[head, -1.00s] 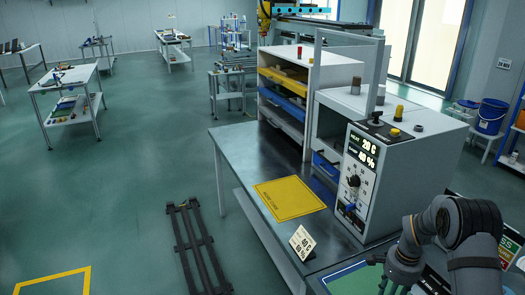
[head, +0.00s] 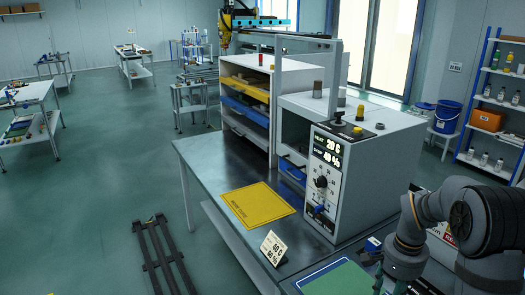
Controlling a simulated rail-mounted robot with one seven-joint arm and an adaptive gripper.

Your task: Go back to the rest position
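My gripper (head: 385,284) is at the lower right, at the end of my dark grey arm. Its fingers run to the bottom edge of the picture, and I cannot tell if they are open or shut. It appears in front of the control panel (head: 326,218), with no contact visible. The panel is a light grey box with a display (head: 329,151) reading about 20 C and 40 %. A black round knob (head: 321,182) and a blue switch (head: 319,211) are on its front. A black lever (head: 338,118) and a yellow button (head: 357,130) are on top.
The panel stands on a dark workbench (head: 215,170) with a yellow mat (head: 257,204) and a small tilted sign (head: 273,248). A shelf unit (head: 247,72) stands behind. A green board (head: 338,280) lies near my gripper. A dark rack (head: 163,258) is on the floor at left.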

